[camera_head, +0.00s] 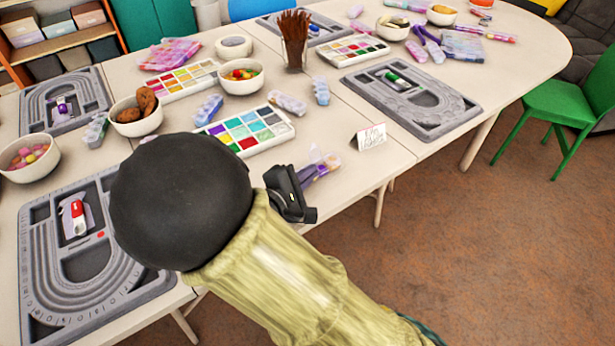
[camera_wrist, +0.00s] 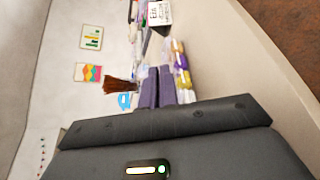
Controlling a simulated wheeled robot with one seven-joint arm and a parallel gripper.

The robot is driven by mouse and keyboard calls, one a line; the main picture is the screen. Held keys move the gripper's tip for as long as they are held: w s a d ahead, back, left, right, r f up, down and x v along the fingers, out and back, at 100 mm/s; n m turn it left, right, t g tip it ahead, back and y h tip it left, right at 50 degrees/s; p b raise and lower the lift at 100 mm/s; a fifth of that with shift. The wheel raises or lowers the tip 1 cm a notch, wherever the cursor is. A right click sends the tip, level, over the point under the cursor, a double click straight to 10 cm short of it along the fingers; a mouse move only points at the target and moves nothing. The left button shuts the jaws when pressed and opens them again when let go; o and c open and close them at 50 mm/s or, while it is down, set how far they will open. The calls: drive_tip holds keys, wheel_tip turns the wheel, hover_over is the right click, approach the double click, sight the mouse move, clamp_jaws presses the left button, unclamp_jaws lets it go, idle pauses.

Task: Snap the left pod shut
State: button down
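The nearest bead board at the left (camera_head: 38,275) holds a small red and white pod (camera_head: 78,215) on a pale base. Its lid state is too small to tell. A purple and white pod (camera_head: 62,106) lies on the board behind it, and a green and white pod (camera_head: 393,77) lies on the right board. My gripper (camera_head: 318,170) is over the table's front edge, well to the right of the red pod. In the wrist view its two purple fingers (camera_wrist: 157,88) lie together with nothing seen between them. No pod shows in the wrist view.
A black ball-like arm part of mine hides some of the near table. A paint palette (camera_head: 240,148), a cookie bowl (camera_head: 118,107), a candy bowl (camera_head: 40,172) and a brush cup (camera_head: 294,60) crowd the table. A small card (camera_head: 370,136) stands near my gripper.

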drive_tip(key=c, duration=1.6)
unclamp_jaws()
drive_tip(key=shift+c, duration=0.2)
drive_tip(key=p+v, duration=0.3)
drive_tip(key=v, duration=1.4)
drive_tip(key=shift+s+a, duration=0.15)
drive_tip(key=shift+s, duration=0.05)
